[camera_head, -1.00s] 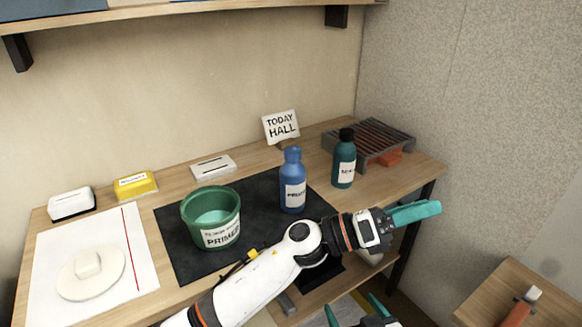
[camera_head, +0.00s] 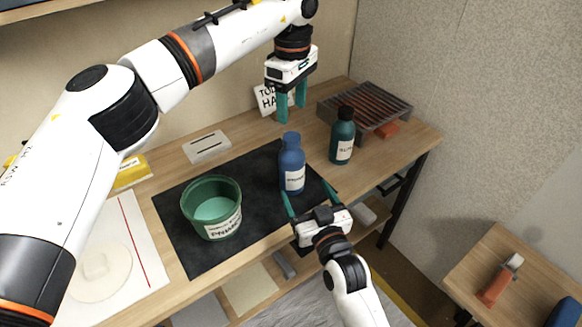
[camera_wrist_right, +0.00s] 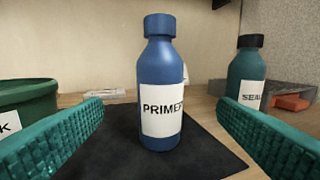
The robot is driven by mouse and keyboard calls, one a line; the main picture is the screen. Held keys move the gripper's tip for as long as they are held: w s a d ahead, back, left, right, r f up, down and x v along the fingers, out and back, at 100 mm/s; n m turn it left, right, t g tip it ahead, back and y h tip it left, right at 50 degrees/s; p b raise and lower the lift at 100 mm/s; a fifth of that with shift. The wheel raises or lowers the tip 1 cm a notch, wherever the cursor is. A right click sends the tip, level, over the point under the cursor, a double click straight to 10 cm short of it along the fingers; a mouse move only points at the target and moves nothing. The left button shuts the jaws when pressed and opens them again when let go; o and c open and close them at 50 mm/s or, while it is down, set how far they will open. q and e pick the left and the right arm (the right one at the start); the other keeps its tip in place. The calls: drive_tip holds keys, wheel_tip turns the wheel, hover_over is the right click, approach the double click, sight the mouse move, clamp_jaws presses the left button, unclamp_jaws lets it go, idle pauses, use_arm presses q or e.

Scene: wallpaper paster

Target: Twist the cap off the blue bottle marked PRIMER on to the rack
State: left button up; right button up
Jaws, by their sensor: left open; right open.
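The blue bottle (camera_head: 291,166) stands upright on the black mat (camera_head: 240,222) with its blue cap (camera_head: 291,139) on. In the right wrist view the blue bottle (camera_wrist_right: 160,95) shows its PRIMER label between my open fingers. My right gripper (camera_head: 313,195) is open, low in front of the bottle, its fingers pointing at it and not closed on it. My left gripper (camera_head: 290,112) is open and points down, above and behind the bottle's cap, empty. The rack (camera_head: 367,108) is a dark slatted grill at the back right of the table.
A dark teal bottle (camera_head: 342,136) stands upright between the blue bottle and the rack. A green tub (camera_head: 212,207) stands left on the mat. A small sign (camera_head: 265,99) is partly behind my left gripper. A white slotted block (camera_head: 206,146) lies at the back.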

sight(296, 174)
use_arm(q)
drive_tip(key=shift+w, duration=0.1)
use_arm(e)
drive_tip(key=x, duration=1)
drive_tip(key=shift+f, duration=0.1)
drive_tip(key=shift+s, duration=0.1)
drive_tip(key=c, duration=1.7)
clamp_jaws()
use_arm(q)
drive_tip(key=m, duration=0.8)
drive_tip(key=shift+f+m, duration=0.1)
drive_tip(key=shift+m, duration=0.2)
drive_tip(key=shift+f, duration=4)
drive_tip(key=shift+c, duration=0.3)
